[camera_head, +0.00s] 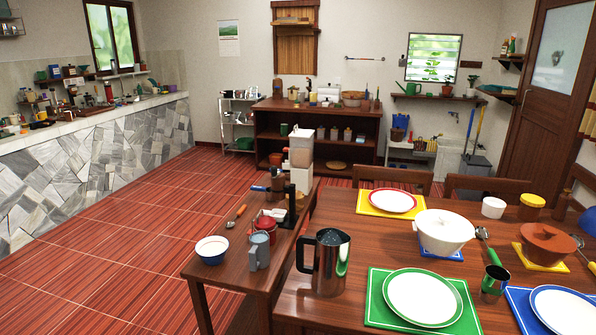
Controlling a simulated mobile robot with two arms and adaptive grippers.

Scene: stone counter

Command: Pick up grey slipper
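I cannot make out a grey slipper anywhere in the head view. Objects on the far stone counter (95,165) are too small to identify one by one. Neither of my grippers is in view, so I cannot see whether they hold anything.
A wooden dining table (385,242) with a steel pitcher (331,262), plates and a white pot (443,230) fills the front right. A narrow side table (228,284) with a bowl (212,249) and cups stands beside it. Open red tiled floor (125,220) lies at the left.

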